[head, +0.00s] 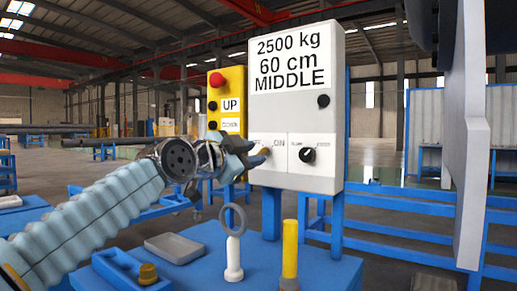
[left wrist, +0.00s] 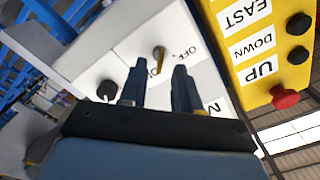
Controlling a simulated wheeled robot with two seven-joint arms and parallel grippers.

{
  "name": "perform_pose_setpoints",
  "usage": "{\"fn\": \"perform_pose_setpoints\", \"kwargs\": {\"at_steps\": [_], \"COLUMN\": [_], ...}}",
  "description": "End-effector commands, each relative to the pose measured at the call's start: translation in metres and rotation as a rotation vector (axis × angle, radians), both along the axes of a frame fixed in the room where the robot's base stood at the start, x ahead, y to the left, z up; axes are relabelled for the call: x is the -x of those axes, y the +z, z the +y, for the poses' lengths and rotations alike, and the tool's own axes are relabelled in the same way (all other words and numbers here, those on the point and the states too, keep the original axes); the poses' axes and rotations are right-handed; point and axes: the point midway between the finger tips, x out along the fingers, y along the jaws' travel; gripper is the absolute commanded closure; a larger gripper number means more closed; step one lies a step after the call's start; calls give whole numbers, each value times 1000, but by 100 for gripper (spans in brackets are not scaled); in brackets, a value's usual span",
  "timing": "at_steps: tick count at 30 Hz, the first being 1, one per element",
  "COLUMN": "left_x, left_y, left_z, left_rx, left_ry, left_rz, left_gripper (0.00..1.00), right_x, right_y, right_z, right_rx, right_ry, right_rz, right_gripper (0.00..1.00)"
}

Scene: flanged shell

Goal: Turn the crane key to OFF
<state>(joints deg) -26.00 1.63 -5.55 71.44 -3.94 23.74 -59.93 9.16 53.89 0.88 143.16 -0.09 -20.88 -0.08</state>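The crane key (left wrist: 160,56) is a small brass-coloured piece on the front of the white control box (head: 325,130). In the left wrist view the OFF label (left wrist: 178,52) is to its right, and the ON label below it is partly hidden by a finger. In the head view the ON label (head: 279,142) shows, while my gripper covers much of the key area. My left gripper (head: 261,152) is open at the box's front. Its two dark fingers (left wrist: 158,82) stand apart, with the key just beyond the gap. Contact cannot be told. My right gripper is not in view.
A black knob (head: 308,155) sits right of the key. A yellow pendant box (head: 235,85) with a red button (head: 216,79) stands behind, left. Below, the blue table (head: 205,275) carries a ring-topped white post (head: 233,255), a yellow post (head: 290,250) and trays. A grey panel (head: 472,150) hangs at right.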

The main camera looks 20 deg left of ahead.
Motion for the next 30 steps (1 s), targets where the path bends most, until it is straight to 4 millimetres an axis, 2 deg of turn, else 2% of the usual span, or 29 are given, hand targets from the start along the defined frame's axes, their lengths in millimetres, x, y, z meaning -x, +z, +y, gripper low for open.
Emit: {"fn": "perform_pose_setpoints", "kwargs": {"at_steps": [3,6,16,17,23,30], "left_x": [-18,-26,-30,-30,-30,-30], "left_y": [1,0,0,0,0,0], "left_z": [-6,-9,-10,-10,-10,-10], "left_rx": [1,0,1,1,1,2], "left_ry": [1,1,1,1,1,1], "left_rz": [1,1,0,0,0,0], "left_gripper": [68,68,68,70,100,100], "right_x": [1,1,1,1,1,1], "right_y": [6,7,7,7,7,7], "right_z": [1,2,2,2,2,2], "right_rx": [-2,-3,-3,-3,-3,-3], "right_ry": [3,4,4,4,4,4], "right_rz": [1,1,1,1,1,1], "right_gripper": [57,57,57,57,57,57]}}
